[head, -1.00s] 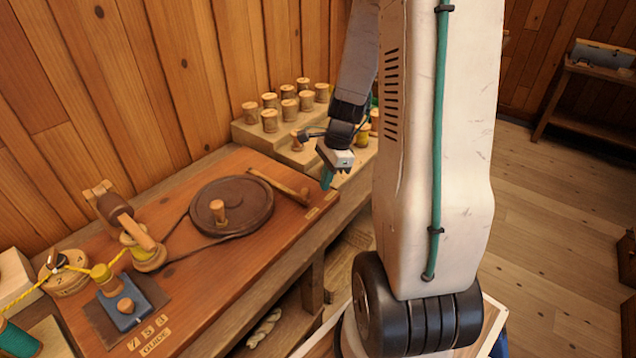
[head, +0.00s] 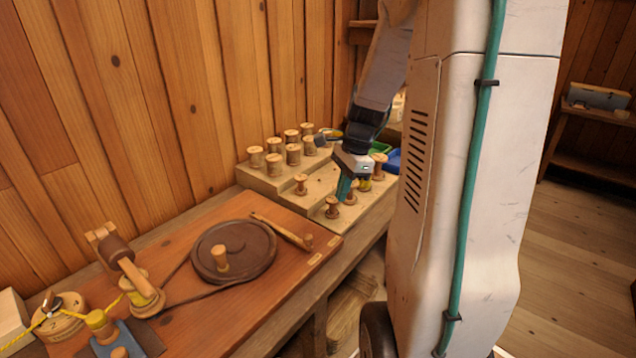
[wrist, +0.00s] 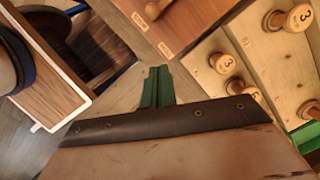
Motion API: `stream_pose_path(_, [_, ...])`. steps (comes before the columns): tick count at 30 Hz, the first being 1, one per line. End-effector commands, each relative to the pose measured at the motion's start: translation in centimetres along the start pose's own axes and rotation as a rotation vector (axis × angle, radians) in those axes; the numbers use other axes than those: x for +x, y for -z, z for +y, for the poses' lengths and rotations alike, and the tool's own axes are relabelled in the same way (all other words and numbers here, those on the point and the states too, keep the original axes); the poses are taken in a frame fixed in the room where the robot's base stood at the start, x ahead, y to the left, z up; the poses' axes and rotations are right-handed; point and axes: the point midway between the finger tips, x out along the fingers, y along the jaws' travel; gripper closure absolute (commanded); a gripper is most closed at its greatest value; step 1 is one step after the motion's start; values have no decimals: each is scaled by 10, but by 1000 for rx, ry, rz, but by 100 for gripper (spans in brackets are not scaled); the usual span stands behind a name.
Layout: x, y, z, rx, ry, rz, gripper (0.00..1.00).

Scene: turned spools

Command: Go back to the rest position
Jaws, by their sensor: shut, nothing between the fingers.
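My gripper (head: 345,187) hangs from my arm over the front of the stepped wooden rack (head: 262,183) in the head view. Its teal fingers point down beside the front-row spools and look closed, with nothing between them. In the wrist view the green fingers (wrist: 157,87) are together above the edge of the bench. Wooden spools (head: 275,164) stand on the rack's steps.
The workbench (head: 300,287) carries a dark round wheel (head: 232,250), a wooden lever (head: 282,231) and a winding device (head: 125,262) with yellow thread. A green tray (head: 380,147) and a blue tray (head: 394,160) are behind my gripper. Open floor (head: 560,270) lies to the right.

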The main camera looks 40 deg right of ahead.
Motion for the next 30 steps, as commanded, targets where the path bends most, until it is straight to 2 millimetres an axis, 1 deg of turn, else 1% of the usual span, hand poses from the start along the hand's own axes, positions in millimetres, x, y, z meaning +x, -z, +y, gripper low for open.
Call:
stream_pose_path(8, [0, 0, 0, -7, 0, 0, 100])
stream_pose_path(11, [0, -1, 2, -62, -7, -3, 100])
stream_pose_path(14, [4, -2, 13, -178, -46, -12, 100])
stream_pose_path(16, [3, -5, 28, -297, -81, -18, 100])
stream_pose_path(17, [1, -11, 35, -364, -94, -19, 100])
stream_pose_path(18, [-4, -20, 45, -461, -109, -16, 100])
stream_pose_path(23, [-21, -59, 80, -805, -157, 0, 100])
stream_pose_path(26, [-33, -85, 105, -1027, -184, 18, 100])
stream_pose_path(29, [-44, -111, 134, -1268, -208, 47, 100])
stream_pose_path(30, [-48, -121, 147, -1363, -214, 62, 100])
